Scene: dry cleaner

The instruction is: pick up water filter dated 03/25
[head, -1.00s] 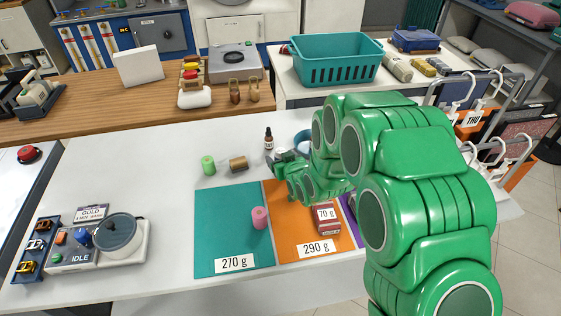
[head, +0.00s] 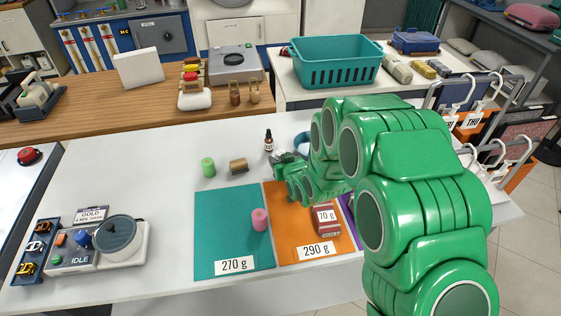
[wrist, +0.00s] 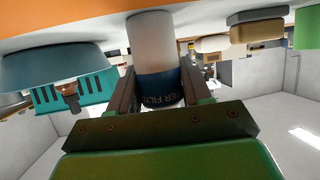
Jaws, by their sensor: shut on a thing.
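A water filter (wrist: 152,42), a cylinder with a white body and a dark blue band reading "TER FILT", stands between my fingers in the wrist view. No date on it is legible. My gripper (wrist: 163,82) is shut on it, one finger at each side. In the head view my gripper (head: 284,163) is low over the white table, just behind the orange mat. The green arm hides most of what is around it there. A bit of blue (head: 301,140) shows behind the arm; I cannot tell if it is the filter.
A dropper bottle (head: 268,140), a green spool (head: 208,167) and a brown spool (head: 238,165) stand close left of my gripper. A pink spool (head: 259,219) is on the teal mat (head: 225,215). A 70 g box (head: 327,222) is on the orange mat (head: 290,235). A teal basket (head: 325,62) stands behind.

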